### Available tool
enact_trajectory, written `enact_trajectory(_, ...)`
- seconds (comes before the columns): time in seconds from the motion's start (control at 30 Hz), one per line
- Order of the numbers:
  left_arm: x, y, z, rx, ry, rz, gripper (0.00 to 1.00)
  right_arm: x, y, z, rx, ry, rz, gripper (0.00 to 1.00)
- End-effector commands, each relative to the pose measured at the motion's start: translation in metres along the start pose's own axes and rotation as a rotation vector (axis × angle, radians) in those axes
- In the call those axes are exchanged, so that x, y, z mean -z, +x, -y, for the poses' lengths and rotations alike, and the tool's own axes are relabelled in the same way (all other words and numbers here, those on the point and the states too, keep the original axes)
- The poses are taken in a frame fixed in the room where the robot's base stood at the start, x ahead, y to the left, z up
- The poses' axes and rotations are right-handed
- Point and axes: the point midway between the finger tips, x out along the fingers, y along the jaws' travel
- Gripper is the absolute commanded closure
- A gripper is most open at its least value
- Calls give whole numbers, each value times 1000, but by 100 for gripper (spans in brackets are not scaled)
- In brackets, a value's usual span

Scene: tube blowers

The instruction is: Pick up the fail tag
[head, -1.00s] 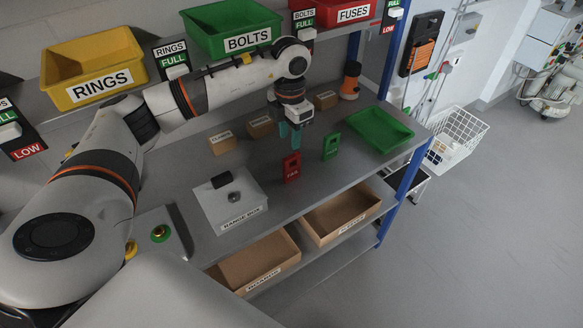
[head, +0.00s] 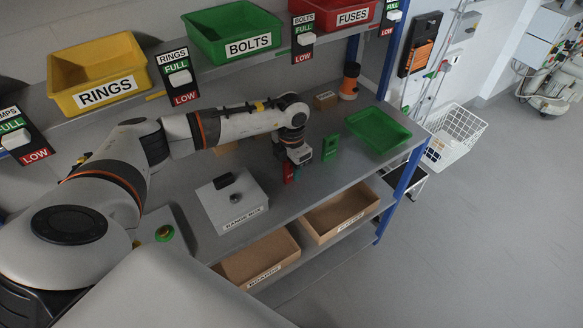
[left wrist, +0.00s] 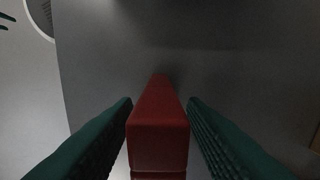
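The red fail tag (head: 288,173) stands on the grey workbench, mostly hidden behind my left gripper (head: 294,172) in the head view. In the left wrist view the red tag (left wrist: 158,130) is end-on between the two dark green fingers of my left gripper (left wrist: 159,101). One finger is on each side, with small gaps seeming to show near the tips, so the gripper is open around the tag. A green tag (head: 331,147) stands to the right on the bench. My right gripper is not in view.
A grey range box (head: 228,205) is left of the tag. A green tray (head: 379,130) lies at the right end of the bench. Two cardboard bins, one at left (head: 258,262) and one at right (head: 340,212), sit below the front edge. Part bins line the shelf above.

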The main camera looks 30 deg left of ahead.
Motion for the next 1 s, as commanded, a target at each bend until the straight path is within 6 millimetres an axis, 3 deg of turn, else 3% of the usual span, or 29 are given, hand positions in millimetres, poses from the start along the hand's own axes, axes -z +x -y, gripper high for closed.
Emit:
enact_trajectory(0.1, 0, 0, 0, 0, 0, 0, 65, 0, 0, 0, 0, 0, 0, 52)
enact_trajectory(0.33, 0, 0, 0, -1, 0, 0, 100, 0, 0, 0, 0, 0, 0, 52)
enact_trajectory(0.67, 0, -4, 0, -1, 0, -2, 100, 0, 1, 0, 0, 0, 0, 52)
enact_trajectory(0.77, 1, -15, 0, 0, 0, -3, 100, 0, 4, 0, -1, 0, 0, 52)
enact_trajectory(1.0, 2, -64, 0, 1, 1, -5, 100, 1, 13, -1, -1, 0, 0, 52)
